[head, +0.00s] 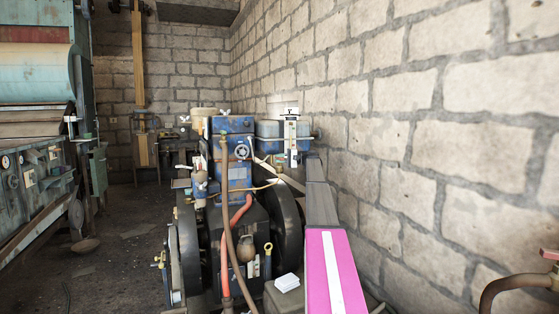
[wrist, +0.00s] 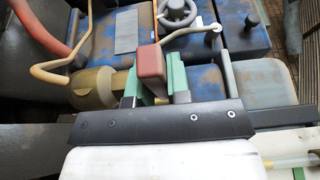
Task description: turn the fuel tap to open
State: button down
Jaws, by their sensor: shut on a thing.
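The red tap handle (wrist: 150,62) shows in the wrist view as a small block. It stands between the green fingertips of my gripper (wrist: 154,82), which is shut on it. A brass-coloured fitting (wrist: 95,88) lies just left of the fingers, with a tan pipe (wrist: 62,72) beside it. My gripper hides the lower part of the handle, so I cannot tell its full angle. In the head view my arm reaches to the right side of the blue engine (head: 238,155); the handle cannot be made out there.
A grey handwheel (wrist: 177,12) and a bent metal pipe (wrist: 195,32) are close to the fingers. A stone wall (head: 400,130) runs along the right. A large dark flywheel (head: 287,220) stands beside the engine. The floor (head: 125,240) on the left has free room.

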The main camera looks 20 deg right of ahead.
dwell(0.4)
jog(key=c, duration=1.1)
grip_release()
jog(key=shift+r, duration=0.1)
